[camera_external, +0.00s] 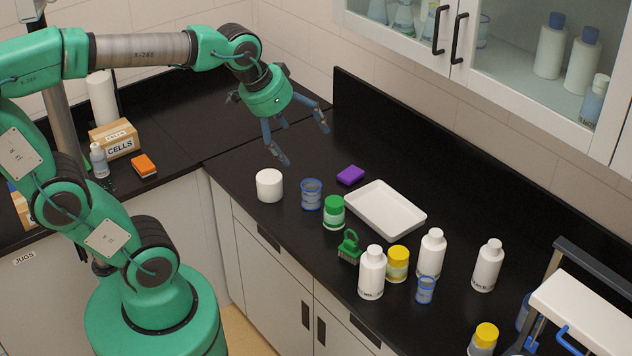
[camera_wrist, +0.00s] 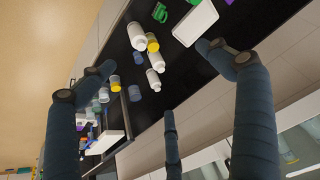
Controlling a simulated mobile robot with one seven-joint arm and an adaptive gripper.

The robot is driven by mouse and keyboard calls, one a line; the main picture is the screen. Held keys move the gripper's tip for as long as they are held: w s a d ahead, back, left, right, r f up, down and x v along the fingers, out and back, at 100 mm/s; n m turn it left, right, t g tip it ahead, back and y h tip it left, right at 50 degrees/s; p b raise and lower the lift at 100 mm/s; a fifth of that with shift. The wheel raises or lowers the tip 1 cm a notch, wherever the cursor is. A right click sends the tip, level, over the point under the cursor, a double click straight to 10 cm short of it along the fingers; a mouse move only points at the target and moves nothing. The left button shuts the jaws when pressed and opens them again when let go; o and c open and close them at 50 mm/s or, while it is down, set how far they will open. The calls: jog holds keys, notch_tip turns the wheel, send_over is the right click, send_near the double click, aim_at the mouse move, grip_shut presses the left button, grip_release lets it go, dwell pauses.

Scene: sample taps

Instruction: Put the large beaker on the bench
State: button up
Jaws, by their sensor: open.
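My gripper (camera_external: 298,142) is open and empty, above the black bench (camera_external: 285,235) near its left back part. Its three dark fingers are spread, and they also show in the wrist view. A clear beaker with a blue tint (camera_external: 311,194) stands on the bench between a white cylinder and a green-lidded jar, below and to the right of my gripper. A narrower blue-tinted beaker (camera_external: 425,289) stands farther right among white bottles. The first looks like the larger of these two. More blue-tinted vessels, partly hidden, show at the white rack on the right; I cannot tell their sizes.
The bench also holds a white cylinder (camera_external: 269,185), a green-lidded jar (camera_external: 333,212), a green brush (camera_external: 349,246), a purple sponge (camera_external: 350,175), a white tray (camera_external: 385,209), several white bottles and yellow-lidded jars. A white rack (camera_external: 590,305) stands right. Wall cabinets (camera_external: 500,60) overhang the back.

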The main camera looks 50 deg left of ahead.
jog(key=s+a+f+n, duration=0.1)
jog(key=s+a, duration=0.3)
jog(key=s, duration=0.6)
jog(key=shift+f+n+y, duration=0.3)
jog(key=shift+f+y, duration=0.1)
jog(key=shift+f, duration=0.45)
notch_tip(320, 180, down, 10)
jog(key=b, duration=1)
jog(key=shift+f+b, duration=0.25)
jog(key=shift+b, duration=0.05)
jog(key=shift+o, duration=1.2)
